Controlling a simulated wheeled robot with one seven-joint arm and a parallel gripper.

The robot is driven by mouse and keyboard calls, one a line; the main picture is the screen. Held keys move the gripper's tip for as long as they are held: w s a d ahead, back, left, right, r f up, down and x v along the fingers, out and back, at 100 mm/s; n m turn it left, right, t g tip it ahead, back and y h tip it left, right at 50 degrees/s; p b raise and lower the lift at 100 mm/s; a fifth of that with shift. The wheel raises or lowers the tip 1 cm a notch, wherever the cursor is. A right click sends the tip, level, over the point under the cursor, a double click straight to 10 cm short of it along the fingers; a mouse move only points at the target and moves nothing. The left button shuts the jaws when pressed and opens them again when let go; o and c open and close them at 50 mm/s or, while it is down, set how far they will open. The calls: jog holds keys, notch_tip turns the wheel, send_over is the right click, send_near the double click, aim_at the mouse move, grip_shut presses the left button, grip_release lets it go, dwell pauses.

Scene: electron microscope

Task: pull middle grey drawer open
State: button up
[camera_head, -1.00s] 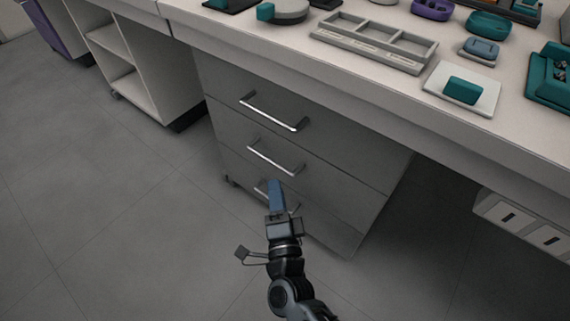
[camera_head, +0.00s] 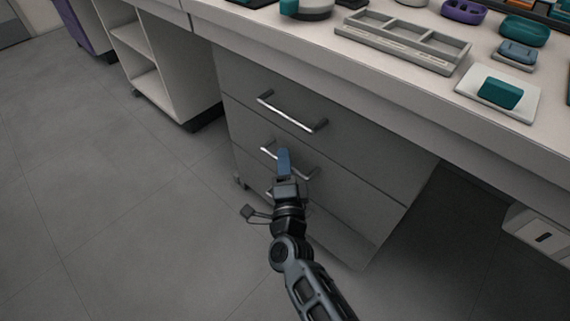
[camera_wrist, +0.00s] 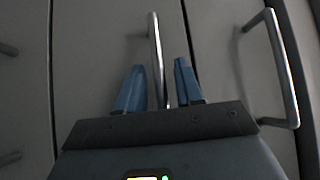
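The middle grey drawer (camera_head: 345,190) is flush with the drawers above and below. Its bar handle (camera_head: 305,172) is partly hidden behind my gripper (camera_head: 284,155) in the head view. In the wrist view the handle (camera_wrist: 155,50) runs between the two blue fingers of my gripper (camera_wrist: 160,85). The fingers are apart, one on each side of the bar, with a visible gap on both sides. The gripper is open and holds nothing.
The top drawer's handle (camera_head: 292,115) is just above; it also shows at the right in the wrist view (camera_wrist: 282,65). The bottom handle is mostly hidden by my arm. The white worktop (camera_head: 390,90) overhangs the drawers. The floor (camera_head: 130,230) at left is clear.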

grip_shut()
dwell(0.6)
